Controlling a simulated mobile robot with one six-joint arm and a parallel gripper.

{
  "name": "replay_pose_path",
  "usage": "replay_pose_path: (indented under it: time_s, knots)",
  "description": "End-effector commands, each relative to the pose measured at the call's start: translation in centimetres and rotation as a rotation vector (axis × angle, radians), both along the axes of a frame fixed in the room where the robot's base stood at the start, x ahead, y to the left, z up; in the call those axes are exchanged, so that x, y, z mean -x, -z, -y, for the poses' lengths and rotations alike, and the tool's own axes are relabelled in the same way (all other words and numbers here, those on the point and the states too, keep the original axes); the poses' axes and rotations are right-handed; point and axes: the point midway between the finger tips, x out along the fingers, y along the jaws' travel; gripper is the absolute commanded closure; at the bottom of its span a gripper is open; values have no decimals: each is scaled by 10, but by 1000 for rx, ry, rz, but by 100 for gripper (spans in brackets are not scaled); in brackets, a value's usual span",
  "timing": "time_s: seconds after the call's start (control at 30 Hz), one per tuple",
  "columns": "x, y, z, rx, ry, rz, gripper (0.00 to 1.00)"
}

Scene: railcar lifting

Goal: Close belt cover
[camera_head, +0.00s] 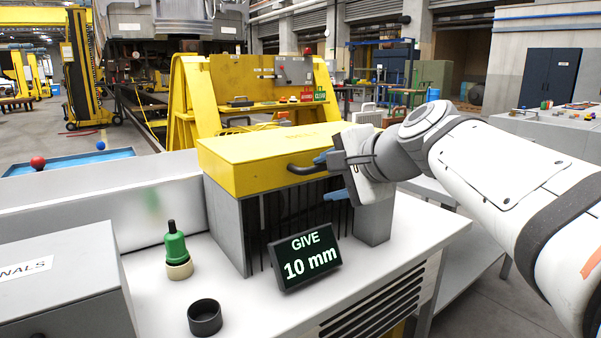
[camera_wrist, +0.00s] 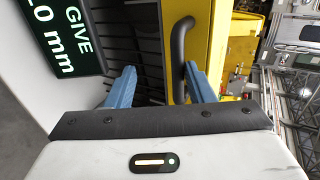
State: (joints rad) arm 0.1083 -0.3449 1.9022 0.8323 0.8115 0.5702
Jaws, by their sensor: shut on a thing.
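The yellow belt cover (camera_head: 250,150) lies level on top of a grey housing (camera_head: 227,222) with dark vertical strips in its open front. Faint lettering shows on its top. A black bar handle (camera_head: 304,168) sticks out of its front face. My gripper (camera_head: 330,176) is at the right end of this handle, its blue fingers one above the other. In the wrist view, the handle (camera_wrist: 179,45) runs down beside the right finger, and the yellow cover (camera_wrist: 205,38) is behind it. The gripper is shut on the handle, though the fingers look well apart and the contact is partly hidden.
A display reading "GIVE 10 mm" (camera_head: 305,258) stands before the housing. A green-topped tool (camera_head: 175,250) and a black cup (camera_head: 205,317) stand on the white bench to its left. A grey box (camera_head: 60,285) is at front left. A yellow stand (camera_head: 190,100) is behind.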

Motion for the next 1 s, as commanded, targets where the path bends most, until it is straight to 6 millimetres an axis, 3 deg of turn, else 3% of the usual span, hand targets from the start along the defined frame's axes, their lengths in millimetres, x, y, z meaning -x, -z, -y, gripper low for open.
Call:
replay_pose_path:
  time_s: [0.03,0.17,0.5,0.63,1.0]
  knots:
    - [0,8,0,3,-5,-18,66]
    - [1,-1,0,3,-5,-17,66]
    - [2,-70,0,2,-2,-3,66]
    - [2,-89,0,1,-2,-2,66]
    - [3,-100,0,0,-1,0,66]
